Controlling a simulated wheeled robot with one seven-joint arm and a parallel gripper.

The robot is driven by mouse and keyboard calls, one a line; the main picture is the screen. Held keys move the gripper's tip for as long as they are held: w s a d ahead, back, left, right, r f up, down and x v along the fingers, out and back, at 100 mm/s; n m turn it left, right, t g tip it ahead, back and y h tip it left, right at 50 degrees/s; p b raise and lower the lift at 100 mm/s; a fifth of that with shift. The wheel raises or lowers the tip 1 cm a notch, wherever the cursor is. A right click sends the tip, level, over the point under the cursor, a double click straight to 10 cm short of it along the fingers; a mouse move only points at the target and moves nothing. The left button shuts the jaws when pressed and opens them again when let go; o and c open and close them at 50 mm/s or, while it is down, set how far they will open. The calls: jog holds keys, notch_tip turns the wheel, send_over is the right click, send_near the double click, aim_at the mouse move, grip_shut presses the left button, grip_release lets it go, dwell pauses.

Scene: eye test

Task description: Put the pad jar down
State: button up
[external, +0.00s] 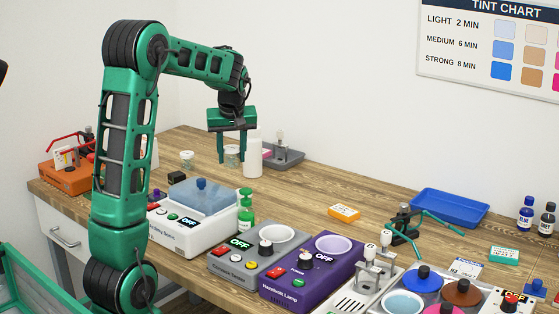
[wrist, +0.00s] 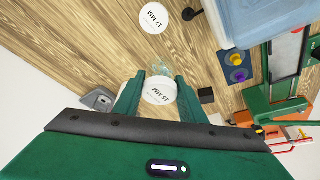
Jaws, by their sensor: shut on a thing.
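My gripper (external: 231,160) is shut on a small clear jar (external: 232,154) with a white lid, above the far left part of the wooden bench. In the wrist view the jar's lid (wrist: 158,91) sits between the two green fingers (wrist: 150,80); its lettering is upside down and seems to read 15 MM. The jar looks upright. Whether its base touches the bench I cannot tell. A second jar (external: 187,158), whose lid reads 17 MM in the wrist view (wrist: 153,18), stands on the bench apart from the held one.
A white bottle (external: 253,155) stands just right of my gripper, before a grey tray (external: 293,160). A small black block (external: 177,177) and a blue-lidded machine (external: 180,232) stand nearer. Bare wood (external: 320,186) lies to the right.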

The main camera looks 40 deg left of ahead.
jog(key=a, duration=2.2)
jog(key=shift+m, duration=0.4)
jog(key=w+d+f, duration=0.4)
jog(key=w+d, duration=0.1)
jog(key=w+d+f, duration=0.2)
jog(key=w+f, duration=0.1)
jog(key=shift+w+d, duration=0.2)
jog(key=shift+d, duration=0.1)
jog(key=shift+f, duration=2)
jog(key=shift+f, duration=0.1)
jog(key=o, duration=1.1)
jog(key=shift+c, duration=0.2)
jog(key=v, duration=1.2)
jog(key=shift+s, duration=0.2)
